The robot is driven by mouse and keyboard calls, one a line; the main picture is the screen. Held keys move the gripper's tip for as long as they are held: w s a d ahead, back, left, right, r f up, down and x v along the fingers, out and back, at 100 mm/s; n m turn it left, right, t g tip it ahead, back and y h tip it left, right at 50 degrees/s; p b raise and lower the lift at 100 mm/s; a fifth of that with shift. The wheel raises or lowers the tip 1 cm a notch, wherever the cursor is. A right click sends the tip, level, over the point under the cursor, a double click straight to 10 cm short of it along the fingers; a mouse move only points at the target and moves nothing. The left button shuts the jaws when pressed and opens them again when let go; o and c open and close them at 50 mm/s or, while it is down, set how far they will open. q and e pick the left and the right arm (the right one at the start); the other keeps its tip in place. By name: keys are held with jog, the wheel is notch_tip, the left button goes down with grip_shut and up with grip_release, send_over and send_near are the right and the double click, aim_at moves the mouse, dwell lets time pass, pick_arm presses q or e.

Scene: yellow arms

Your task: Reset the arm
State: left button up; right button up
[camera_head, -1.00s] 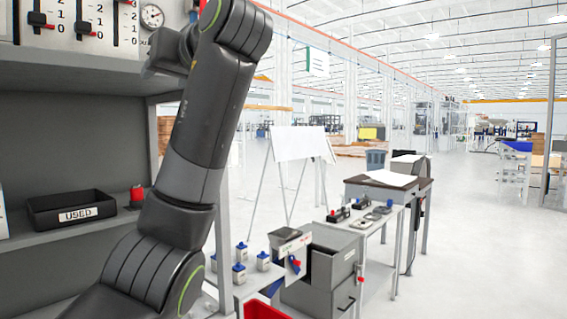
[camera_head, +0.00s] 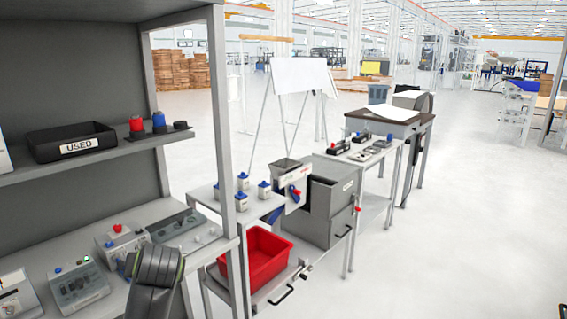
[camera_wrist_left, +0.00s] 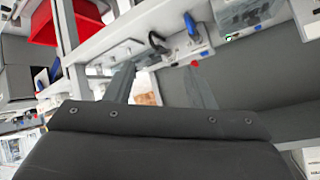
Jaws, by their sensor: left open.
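My left gripper (camera_wrist_left: 160,88) shows in the left wrist view as two grey fingers spread apart, with nothing between them. The wrist view is tilted, with a shelf edge and devices beyond the fingers. In the head view a dark segment of my arm (camera_head: 155,275) stands at the bottom left, in front of the lower shelf; no gripper shows there. My right gripper is in neither view.
A shelf unit with a black "USED" tray (camera_head: 72,143) and several switch boxes (camera_head: 78,287) fills the left. A red bin (camera_head: 256,257) and a grey cabinet (camera_head: 325,210) stand right of it. The floor (camera_head: 450,250) at right is clear.

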pick_arm(q)
jog(key=s+a+f+g+h, duration=0.1)
jog(key=s+a+f+g, duration=0.1)
jog(key=s+f, duration=0.8)
jog(key=s+f+g+h, duration=0.1)
jog(key=s+f, duration=0.3)
jog(key=s, duration=0.6)
jog(key=s+f+m+g+h, duration=0.1)
jog(key=s+f, duration=0.3)
jog(key=s, duration=0.5)
jog(key=s+f+g+h, duration=0.1)
jog(key=s+f, duration=0.4)
jog(key=s, duration=0.5)
notch_tip(320, 180, down, 23)
jog(key=g, duration=0.1)
jog(key=s+f+g, duration=0.1)
jog(key=s+f, duration=1.3)
jog(key=f, duration=0.2)
jog(key=shift+s+d+f+h, duration=0.25)
jog(key=shift+s+f+h, duration=0.05)
jog(key=shift+h, duration=0.1)
